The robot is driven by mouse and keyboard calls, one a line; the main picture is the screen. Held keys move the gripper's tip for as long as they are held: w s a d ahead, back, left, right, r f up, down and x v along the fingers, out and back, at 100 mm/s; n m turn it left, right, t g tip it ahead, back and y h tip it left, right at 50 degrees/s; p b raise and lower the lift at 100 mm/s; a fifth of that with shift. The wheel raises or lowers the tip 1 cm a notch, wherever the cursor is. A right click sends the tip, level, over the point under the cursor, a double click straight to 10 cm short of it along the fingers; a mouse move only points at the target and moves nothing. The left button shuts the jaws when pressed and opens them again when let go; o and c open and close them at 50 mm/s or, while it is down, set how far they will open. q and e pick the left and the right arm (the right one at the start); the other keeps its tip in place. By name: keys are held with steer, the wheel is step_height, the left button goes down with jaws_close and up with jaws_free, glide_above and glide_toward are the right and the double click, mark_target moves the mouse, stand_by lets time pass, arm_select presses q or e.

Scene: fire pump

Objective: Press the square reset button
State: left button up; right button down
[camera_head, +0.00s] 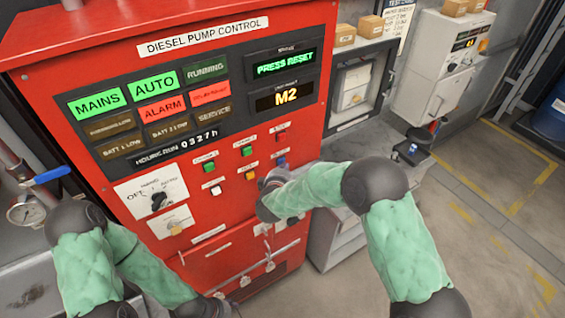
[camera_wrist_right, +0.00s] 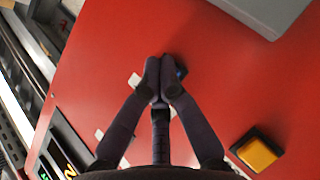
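The red diesel pump control panel (camera_head: 222,235) fills the left and middle of the head view. Its small square buttons include a blue one (camera_head: 281,162), a yellow one (camera_head: 250,175), a white one (camera_head: 216,190) and green ones (camera_head: 247,151). Their labels are too small to read. My right gripper (camera_head: 277,175) is just below the blue button. In the right wrist view its fingertips (camera_wrist_right: 161,76) meet, empty, and partly hide the blue button (camera_wrist_right: 181,72); contact is unclear. The yellow button (camera_wrist_right: 257,152) is at lower right. My left gripper (camera_head: 216,305) is low, partly cut off.
A display (camera_head: 285,64) reads PRESS RESET and another (camera_head: 286,97) reads M2. MAINS, AUTO and ALARM lamps are lit. A selector knob (camera_head: 159,199) is at the panel's left. Floor at right is open.

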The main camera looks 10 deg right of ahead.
steer(key=shift+w, duration=0.2)
steer(key=shift+s, duration=0.2)
stand_by(0.4)
steer(key=shift+s+d+p, duration=0.25)
steer(key=shift+s+p, duration=0.15)
steer(key=shift+s, duration=0.25)
steer(key=shift+s, duration=0.1)
steer(key=s, duration=0.1)
steer(key=s+d+p, duration=0.1)
steer(key=s, duration=0.2)
steer(key=shift+s+d, duration=0.3)
steer(key=shift+d, duration=0.05)
stand_by(0.6)
